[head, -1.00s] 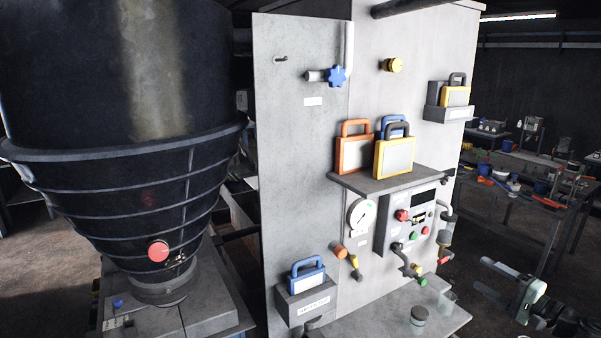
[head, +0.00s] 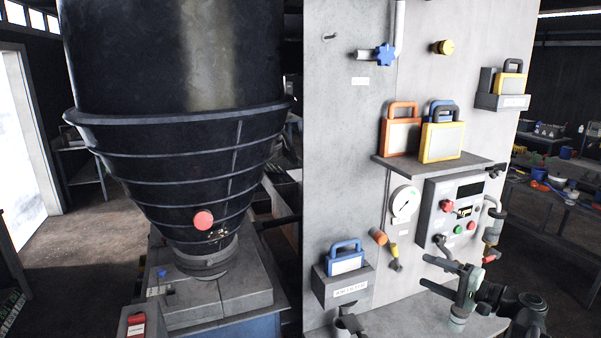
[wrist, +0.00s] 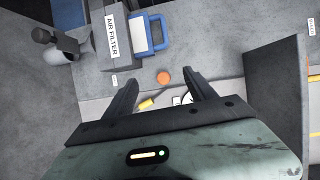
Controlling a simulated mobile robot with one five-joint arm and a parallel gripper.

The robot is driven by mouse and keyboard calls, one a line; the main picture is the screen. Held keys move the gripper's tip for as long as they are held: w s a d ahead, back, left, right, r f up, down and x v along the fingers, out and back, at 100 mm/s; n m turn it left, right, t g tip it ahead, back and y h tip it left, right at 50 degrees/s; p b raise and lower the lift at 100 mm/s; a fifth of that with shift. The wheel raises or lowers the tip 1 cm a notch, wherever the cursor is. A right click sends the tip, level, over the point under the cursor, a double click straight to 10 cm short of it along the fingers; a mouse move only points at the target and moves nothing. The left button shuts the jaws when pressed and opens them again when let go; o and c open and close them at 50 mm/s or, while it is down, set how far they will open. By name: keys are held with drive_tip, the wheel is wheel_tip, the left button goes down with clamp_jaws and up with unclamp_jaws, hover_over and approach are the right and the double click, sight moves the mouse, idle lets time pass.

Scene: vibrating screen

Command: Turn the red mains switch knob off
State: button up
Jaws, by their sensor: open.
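A red knob (head: 447,206) sits on the front of the grey control box (head: 431,215), left of a dark display. The red knob cannot be made out in the wrist view.
A shelf (head: 440,168) with orange, yellow and blue-handled filters juts out above the box. A gauge (head: 404,203) and an air filter holder (head: 343,286) are to its left. A ledge (head: 400,322) runs below. A large black hopper (head: 180,150) stands left.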

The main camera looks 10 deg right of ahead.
drive_tip(key=w+a+f+n+g+b, duration=0.1)
drive_tip(key=a+f+g, duration=0.1)
drive_tip(key=a+f, duration=0.35)
drive_tip(key=w+a+f+n+g+y+b, duration=0.1)
drive_tip(key=w+a+f+n+g+b, duration=0.15)
drive_tip(key=a, duration=0.65)
drive_tip(key=w+a+f+n+g+b, duration=0.1)
drive_tip(key=a+f+g, duration=0.1)
drive_tip(key=a+f, duration=0.35)
drive_tip(key=s+a+f+n+g+h+b, duration=0.1)
drive_tip(key=s+a+f+n+g+b, duration=0.1)
drive_tip(key=a+f, duration=0.5)
drive_tip(key=s+a+f+n+g+h+b, duration=0.2)
drive_tip(key=a+f+g, duration=0.15)
drive_tip(key=a, duration=0.45)
drive_tip(key=s+a+f+n+g+h+b, duration=0.1)
drive_tip(key=s+a+f+n+h+b, duration=0.2)
drive_tip(key=f, duration=0.4)
drive_tip(key=s+d+f+m+h+p, duration=0.1)
drive_tip(key=d+h, duration=0.4)
drive_tip(key=d, duration=0.5)
drive_tip(key=shift+s+f+g+h+p, duration=0.35)
drive_tip(key=shift+s+f, duration=0.3)
drive_tip(key=shift+s, duration=0.35)
drive_tip(key=shift+d, duration=0.1)
